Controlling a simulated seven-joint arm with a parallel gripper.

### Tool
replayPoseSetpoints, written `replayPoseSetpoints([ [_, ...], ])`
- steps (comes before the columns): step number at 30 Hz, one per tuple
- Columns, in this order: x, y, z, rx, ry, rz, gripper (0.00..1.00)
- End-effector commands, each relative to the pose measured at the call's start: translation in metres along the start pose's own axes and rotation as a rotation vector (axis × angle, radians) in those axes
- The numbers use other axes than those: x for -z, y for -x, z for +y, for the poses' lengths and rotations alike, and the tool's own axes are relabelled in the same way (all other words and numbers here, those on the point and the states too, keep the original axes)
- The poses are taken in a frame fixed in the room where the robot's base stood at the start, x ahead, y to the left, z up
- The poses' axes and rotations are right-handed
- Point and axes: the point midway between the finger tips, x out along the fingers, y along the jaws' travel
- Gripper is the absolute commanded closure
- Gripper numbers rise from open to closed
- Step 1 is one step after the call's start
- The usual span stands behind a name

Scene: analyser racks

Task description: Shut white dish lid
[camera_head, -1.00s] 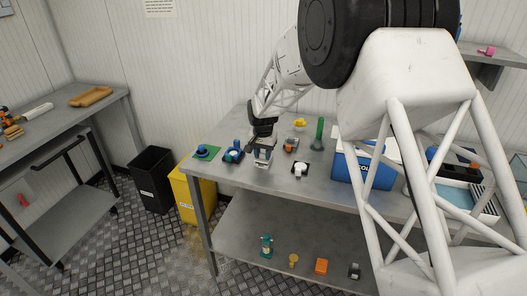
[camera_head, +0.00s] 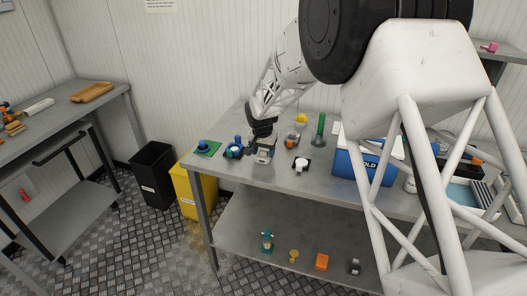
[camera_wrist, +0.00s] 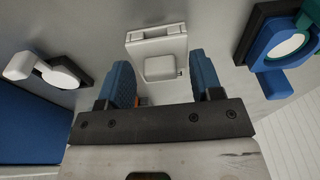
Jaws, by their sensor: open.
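The white dish (camera_head: 301,163) sits on a black base on the table, right of my gripper in the head view. In the wrist view the white dish (camera_wrist: 61,75) is at the left, with its white lid (camera_wrist: 21,66) sticking out to the side, seemingly open. My gripper (camera_wrist: 160,78) is open, its two blue fingers apart and pointing down at the table. A grey-white box (camera_wrist: 157,50) shows between and beyond the fingertips. I cannot tell whether they touch it. In the head view my gripper (camera_head: 263,140) is at this box, left of the white dish.
A blue dish (camera_head: 234,151) stands close to the left of my gripper, and a green plate with a blue part (camera_head: 205,148) further left. Behind are a yellow item (camera_head: 301,118) and a green cylinder (camera_head: 319,132). A blue cold box (camera_head: 358,166) stands right of the white dish.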

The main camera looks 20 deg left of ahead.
Motion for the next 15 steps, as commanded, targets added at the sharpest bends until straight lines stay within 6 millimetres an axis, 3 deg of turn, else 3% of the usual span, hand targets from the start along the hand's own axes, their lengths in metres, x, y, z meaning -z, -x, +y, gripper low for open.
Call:
replayPoseSetpoints([
  [8, 0.0, 0.019, 0.0, 0.001, 0.0, 0.002, 0.4],
  [15, 0.0, 0.05, 0.0, 0.001, 0.0, 0.002, 0.4],
])
